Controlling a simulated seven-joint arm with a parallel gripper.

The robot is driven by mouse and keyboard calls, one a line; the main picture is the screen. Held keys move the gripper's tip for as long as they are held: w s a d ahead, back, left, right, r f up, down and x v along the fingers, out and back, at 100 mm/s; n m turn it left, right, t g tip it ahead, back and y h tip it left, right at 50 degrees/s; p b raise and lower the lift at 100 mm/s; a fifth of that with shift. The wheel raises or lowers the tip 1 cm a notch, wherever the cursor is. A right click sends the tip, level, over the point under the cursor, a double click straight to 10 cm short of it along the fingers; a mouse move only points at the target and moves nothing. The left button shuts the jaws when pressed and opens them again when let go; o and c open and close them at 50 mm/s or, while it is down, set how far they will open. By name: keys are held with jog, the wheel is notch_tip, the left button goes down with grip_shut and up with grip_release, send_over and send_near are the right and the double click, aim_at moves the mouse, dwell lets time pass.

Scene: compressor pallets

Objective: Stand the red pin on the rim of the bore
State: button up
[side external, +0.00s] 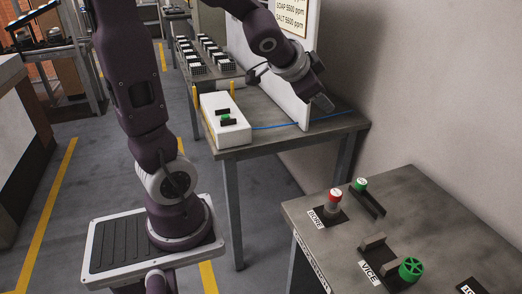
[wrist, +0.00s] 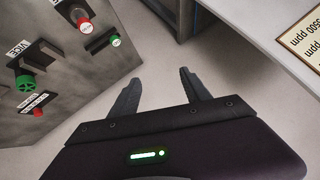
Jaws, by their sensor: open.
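My gripper (side external: 324,103) is up by the white board, well above and away from the pin. In the wrist view my gripper (wrist: 160,82) has its two fingers spread, with nothing between them.
A green-capped pin (side external: 361,184) stands by a dark slotted holder (side external: 372,204). A vice (side external: 374,244) with a green handwheel (side external: 411,268) is nearer on the same grey bench (side external: 415,200). A white box (side external: 224,130) and upright board (side external: 285,75) occupy the other table.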

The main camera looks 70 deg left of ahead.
jog(key=s+d+n+g+h, duration=0.1)
jog(key=s+d+h, duration=0.1)
jog(key=s+d, duration=0.5)
jog(key=s+d+f+n+g+h, duration=0.1)
jog(key=s+d+g+h, duration=0.1)
jog(key=s+d, duration=0.6)
jog(key=s, duration=0.5)
jog(key=shift+s, duration=0.2)
jog(key=shift+o, duration=0.5)
